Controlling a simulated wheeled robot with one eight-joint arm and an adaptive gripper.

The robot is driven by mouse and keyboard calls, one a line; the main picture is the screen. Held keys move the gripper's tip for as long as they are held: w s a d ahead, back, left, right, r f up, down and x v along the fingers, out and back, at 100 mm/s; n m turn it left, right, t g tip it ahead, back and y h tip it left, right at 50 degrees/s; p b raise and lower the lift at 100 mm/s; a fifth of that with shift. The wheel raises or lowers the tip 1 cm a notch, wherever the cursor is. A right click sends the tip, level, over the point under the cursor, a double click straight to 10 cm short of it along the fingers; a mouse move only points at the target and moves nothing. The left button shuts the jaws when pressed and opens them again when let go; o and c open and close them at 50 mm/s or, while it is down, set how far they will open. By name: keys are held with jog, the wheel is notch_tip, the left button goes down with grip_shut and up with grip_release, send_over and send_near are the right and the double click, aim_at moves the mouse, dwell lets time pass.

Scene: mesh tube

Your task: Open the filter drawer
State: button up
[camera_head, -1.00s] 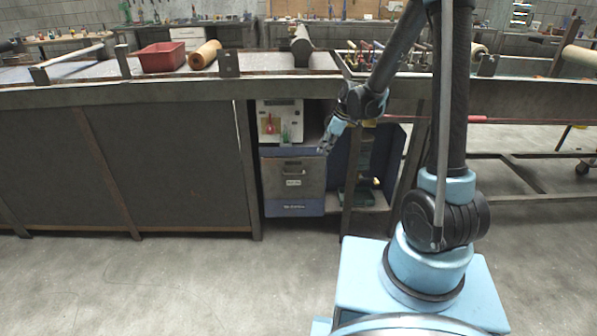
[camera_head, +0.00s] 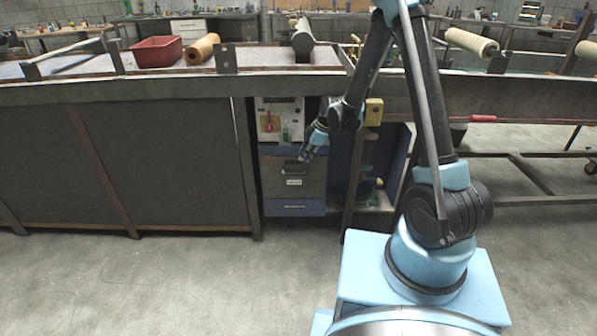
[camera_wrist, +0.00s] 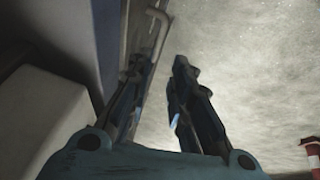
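The filter drawer (camera_head: 283,187) is a grey front with a white label, low in a blue cabinet under the bench. It looks shut in the head view. Its bar handle (camera_head: 289,171) sits near the top of the front, and the handle also shows in the wrist view (camera_wrist: 158,32). My gripper (camera_head: 303,158) is in front of the drawer's upper right part, close to the handle. In the wrist view my gripper (camera_wrist: 160,65) has its two fingers apart with nothing between them. The handle lies just beyond the fingertips, nearer the left finger; I cannot tell whether they touch.
A white panel with a red part (camera_head: 270,122) is above the drawer. A bench leg (camera_head: 352,190) and an open compartment (camera_head: 375,200) stand right of it. The bench edge (camera_head: 180,93) runs above. The floor (camera_head: 180,280) before the drawer is clear.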

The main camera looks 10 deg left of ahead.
aim_at(297, 174)
jog(key=shift+d+x, duration=0.15)
jog(key=shift+x, duration=2.55)
jog(key=shift+d+x, duration=0.15)
jog(key=shift+x, duration=2.55)
jog(key=shift+w+f, duration=0.1)
jog(key=shift+w, duration=0.1)
grip_shut()
